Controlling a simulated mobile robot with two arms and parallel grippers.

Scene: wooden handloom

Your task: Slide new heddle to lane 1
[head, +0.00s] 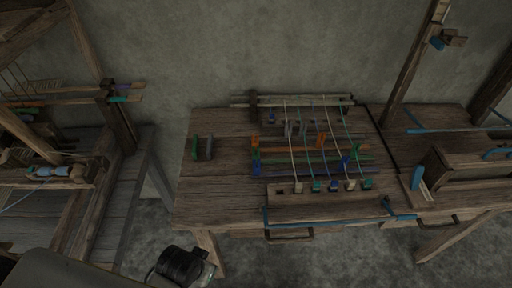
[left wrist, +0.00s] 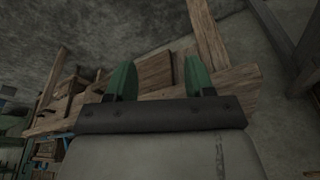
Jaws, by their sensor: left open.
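The small loom on the table carries several strung threads (head: 322,150) over coloured rails. Two upright grey pieces (head: 296,128) stand among the threads at its back. Orange and blue blocks sit at the rail ends, one orange block (head: 255,142) at the left. A green upright piece (head: 195,148) and a dark grey one (head: 209,148) stand apart at the table's left. I cannot tell which piece is the new heddle or which lane is lane 1. My left gripper's two green fingers (left wrist: 158,78) are apart, with nothing visible between them. My right gripper is not in view.
The wooden table (head: 225,190) has bare room at its left and front left. A wooden box (head: 465,165) stands at the right. A large loom frame (head: 118,125) stands at the far left, and a wooden post (head: 408,70) rises behind the table.

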